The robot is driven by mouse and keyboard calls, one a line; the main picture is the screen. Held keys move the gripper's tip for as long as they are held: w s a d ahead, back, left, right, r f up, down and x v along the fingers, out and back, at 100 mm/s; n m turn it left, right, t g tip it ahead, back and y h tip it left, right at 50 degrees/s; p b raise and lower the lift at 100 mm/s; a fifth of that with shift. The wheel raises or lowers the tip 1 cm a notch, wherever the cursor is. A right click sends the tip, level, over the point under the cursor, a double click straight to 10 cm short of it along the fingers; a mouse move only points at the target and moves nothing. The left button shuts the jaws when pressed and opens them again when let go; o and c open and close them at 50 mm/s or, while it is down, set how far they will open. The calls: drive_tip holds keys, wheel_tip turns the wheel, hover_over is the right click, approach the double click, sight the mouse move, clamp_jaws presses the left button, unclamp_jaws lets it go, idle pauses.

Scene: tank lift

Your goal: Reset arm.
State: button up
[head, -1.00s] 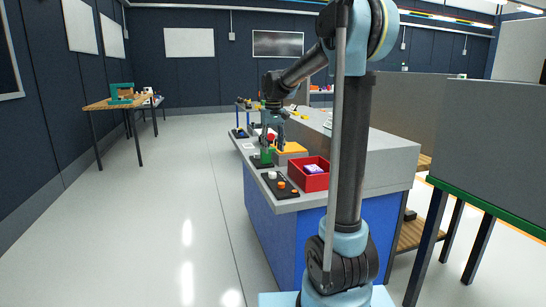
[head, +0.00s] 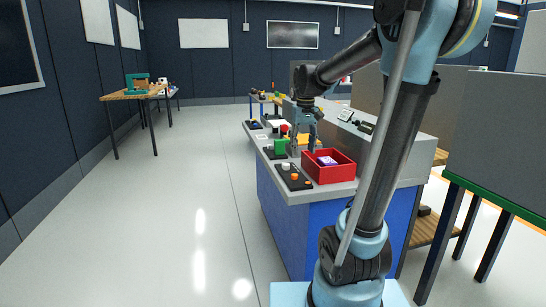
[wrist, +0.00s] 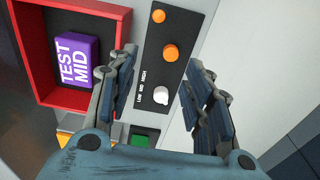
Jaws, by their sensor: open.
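My gripper (head: 302,152) is at the end of my bent arm, over the near part of the counter (head: 345,189). In the wrist view my gripper (wrist: 158,70) points down with its two fingers spread apart and nothing between them. Below the gap is a black control panel (wrist: 168,75) with two orange buttons, a white knob and LOW, MID, HIGH markings. The panel also shows in the head view (head: 293,177). A purple block (wrist: 76,60) marked TEST MID lies in a red tray (wrist: 33,85) beside the left finger.
Grey partition screens (head: 500,140) stand at the right. Open floor (head: 160,220) lies to the left.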

drive_tip(key=s+d+f+m, duration=0.1)
drive_tip(key=s+d+f, duration=0.2)
drive_tip(key=s+f, duration=0.5)
drive_tip(key=s+d+f+m+t, duration=0.1)
drive_tip(key=s+d+f, duration=0.3)
drive_tip(key=s+f, duration=0.5)
drive_tip(key=s, duration=0.7)
drive_tip(key=shift+s+d+f+m+t, duration=0.25)
drive_tip(key=shift+s+d+m+t, duration=0.05)
drive_tip(key=shift+s, duration=0.05)
drive_tip(key=shift+w+f, duration=0.2)
drive_tip(key=shift+w, duration=0.2)
drive_tip(key=shift+c, duration=0.2)
